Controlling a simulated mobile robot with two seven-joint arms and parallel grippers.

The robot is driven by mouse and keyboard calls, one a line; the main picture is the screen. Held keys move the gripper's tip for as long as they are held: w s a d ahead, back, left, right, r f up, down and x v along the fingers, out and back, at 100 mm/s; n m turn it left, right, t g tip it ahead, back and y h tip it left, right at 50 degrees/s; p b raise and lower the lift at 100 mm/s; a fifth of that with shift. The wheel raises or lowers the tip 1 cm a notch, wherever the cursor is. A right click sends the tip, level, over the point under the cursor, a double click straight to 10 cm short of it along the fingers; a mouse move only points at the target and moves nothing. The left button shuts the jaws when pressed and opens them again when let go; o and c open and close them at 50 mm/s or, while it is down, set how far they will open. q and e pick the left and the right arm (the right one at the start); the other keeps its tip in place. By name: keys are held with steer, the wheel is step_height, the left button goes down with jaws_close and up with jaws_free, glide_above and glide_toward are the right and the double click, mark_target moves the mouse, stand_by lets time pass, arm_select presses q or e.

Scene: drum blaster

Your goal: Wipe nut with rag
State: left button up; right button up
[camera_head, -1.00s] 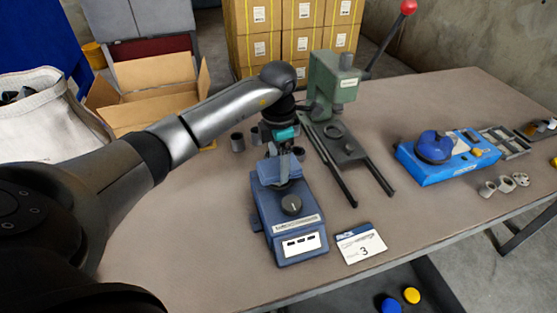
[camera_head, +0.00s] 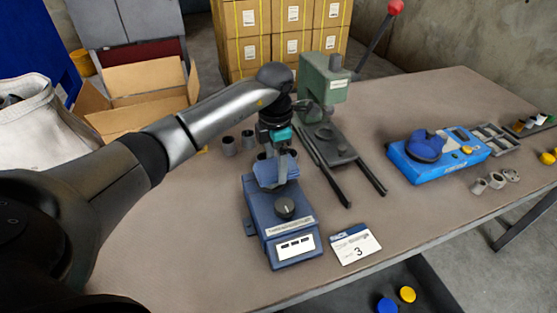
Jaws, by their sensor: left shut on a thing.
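My left gripper (camera_head: 281,158) points down over the back of a blue bench device (camera_head: 284,215) with a black knob. It is shut on a blue piece (camera_head: 268,178) that looks like the rag, which hangs around the fingertips just above or against the device. The fingers partly hide it, and I cannot tell whether it touches a nut. Grey ring-like parts, possibly nuts, lie at the right: one (camera_head: 479,186), another (camera_head: 496,180) and a third (camera_head: 512,175). Grey cups (camera_head: 228,146) stand behind the gripper. My right gripper is not in view.
A green press (camera_head: 325,85) with a red-knobbed lever and dark rails stands right of the gripper. A blue machine (camera_head: 440,160) and a grey tray (camera_head: 492,137) are farther right. The table's front left is clear.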

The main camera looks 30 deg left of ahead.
mark_target(262, 170)
arm_select(q)
steer(key=shift+s+a+p, duration=0.35)
steer(key=shift+s+a, duration=0.2)
steer(key=shift+s, duration=0.2)
steer(key=shift+s+a+p, duration=0.3)
steer(key=shift+s+a, duration=0.25)
steer(key=shift+s, duration=0.15)
steer(key=shift+w+d+b, duration=0.45)
steer(key=shift+w+d, duration=0.25)
steer(key=shift+w, duration=0.2)
steer(key=shift+w+d+b, duration=0.4)
steer(key=shift+w+d, duration=0.25)
steer(key=shift+w, duration=0.2)
steer(key=shift+s+a+p, duration=0.6)
steer(key=shift+s+a, duration=0.1)
steer(key=shift+s, duration=0.2)
steer(key=shift+s+a+p, duration=0.4)
steer(key=shift+s+a, duration=0.3)
steer(key=shift+s, duration=0.15)
steer(key=shift+d, duration=0.1)
